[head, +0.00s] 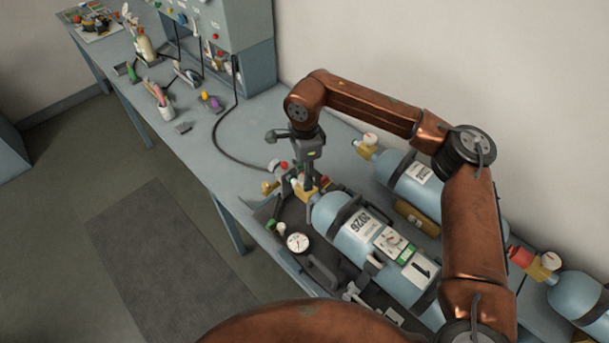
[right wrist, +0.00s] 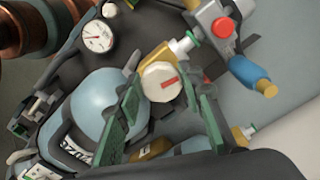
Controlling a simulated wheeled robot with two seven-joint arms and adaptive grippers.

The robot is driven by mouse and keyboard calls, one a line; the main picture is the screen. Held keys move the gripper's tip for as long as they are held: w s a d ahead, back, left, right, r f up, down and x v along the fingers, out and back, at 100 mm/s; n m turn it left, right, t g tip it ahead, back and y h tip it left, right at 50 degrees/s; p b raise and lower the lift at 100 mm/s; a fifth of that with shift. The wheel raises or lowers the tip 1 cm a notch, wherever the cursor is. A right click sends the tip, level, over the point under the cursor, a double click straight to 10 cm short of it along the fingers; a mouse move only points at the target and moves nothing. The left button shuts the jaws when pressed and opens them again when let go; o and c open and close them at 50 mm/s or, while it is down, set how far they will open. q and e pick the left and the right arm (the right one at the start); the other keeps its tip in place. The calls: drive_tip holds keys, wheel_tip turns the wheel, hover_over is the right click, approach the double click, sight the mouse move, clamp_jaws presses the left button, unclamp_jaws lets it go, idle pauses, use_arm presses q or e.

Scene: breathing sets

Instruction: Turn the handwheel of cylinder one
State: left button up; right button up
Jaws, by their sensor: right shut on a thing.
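Cylinder one (head: 352,236) is a light blue cylinder with a "1" label, lying in a dark case on the bench; it also shows in the right wrist view (right wrist: 100,97). Its brass valve (head: 303,195) is at the end toward the bench's middle. The handwheel (right wrist: 160,82), pale with a red mark, sits between the green finger pads of my right gripper (right wrist: 165,90). In the head view my right gripper (head: 308,184) points down over the valve and largely hides the handwheel. It is shut on the handwheel. My left gripper is out of view.
A gauge (head: 298,242) lies beside the cylinder's valve end. A second blue cylinder (head: 412,184) lies behind, near the wall, and another (head: 580,300) at the right edge.

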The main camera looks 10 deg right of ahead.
drive_tip(key=shift+r+n, duration=0.2)
drive_tip(key=shift+n, duration=0.8)
drive_tip(key=o, duration=0.8)
drive_tip(key=shift+c, duration=0.2)
drive_tip(key=o, duration=0.4)
drive_tip(key=shift+f, duration=0.1)
wheel_tip(320, 180, up, 12)
